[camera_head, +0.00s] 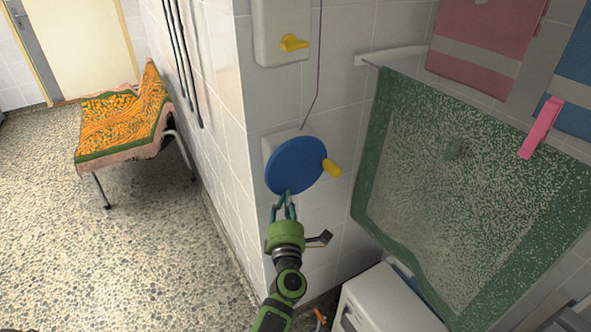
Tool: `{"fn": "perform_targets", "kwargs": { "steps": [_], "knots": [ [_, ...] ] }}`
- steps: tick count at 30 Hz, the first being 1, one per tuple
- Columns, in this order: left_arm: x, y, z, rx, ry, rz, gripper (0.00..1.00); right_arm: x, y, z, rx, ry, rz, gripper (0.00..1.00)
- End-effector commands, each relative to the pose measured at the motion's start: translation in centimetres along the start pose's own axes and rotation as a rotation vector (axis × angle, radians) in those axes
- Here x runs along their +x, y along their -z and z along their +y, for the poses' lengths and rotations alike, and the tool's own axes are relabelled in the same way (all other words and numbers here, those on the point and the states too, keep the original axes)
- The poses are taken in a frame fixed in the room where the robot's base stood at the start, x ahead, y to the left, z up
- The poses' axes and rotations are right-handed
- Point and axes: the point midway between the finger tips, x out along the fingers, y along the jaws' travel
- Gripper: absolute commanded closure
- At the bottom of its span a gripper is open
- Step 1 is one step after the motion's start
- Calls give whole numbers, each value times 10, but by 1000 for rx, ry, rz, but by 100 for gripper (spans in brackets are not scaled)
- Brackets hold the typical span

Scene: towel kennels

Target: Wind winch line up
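The winch is a round blue disc (296,165) on a pale wall mount, with a yellow crank handle (332,168) sticking out at its right edge. A thin purple line (319,60) comes down the tiled wall and ends just above the disc. My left gripper (285,203) is at the lower edge of the disc, left of and below the yellow handle and apart from it. Its teal fingers look spread, with nothing visible between them. Whether the fingertips touch the disc cannot be told. My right gripper is out of view.
A pale wall box (281,20) with a yellow knob (293,43) is above the winch. A green speckled towel (450,190) hangs at right, with a pink clip (542,127) nearby. A white appliance (385,302) stands below. A draped chair (125,118) stands left on open floor.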

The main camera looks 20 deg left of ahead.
Motion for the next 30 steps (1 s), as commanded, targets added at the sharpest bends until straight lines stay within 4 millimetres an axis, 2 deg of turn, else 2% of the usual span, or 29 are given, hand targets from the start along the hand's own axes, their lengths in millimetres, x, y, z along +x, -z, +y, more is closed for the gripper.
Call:
{"fn": "perform_targets", "kwargs": {
  "steps": [1, 4, 13, 16, 30],
  "knots": [
    [0, 1, 0, 1, 1, 2, 63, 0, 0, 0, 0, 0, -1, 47],
    [0, 2, -1, 1, 1, 2, 37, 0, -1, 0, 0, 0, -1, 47],
    [0, 1, -1, 1, 2, 0, 37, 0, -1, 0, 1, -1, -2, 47],
    [-6, 0, 0, 2, 4, 0, 37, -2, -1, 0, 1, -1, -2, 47],
    [-72, -6, 6, -3, 10, 0, 37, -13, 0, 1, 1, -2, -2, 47]
  ]
}}
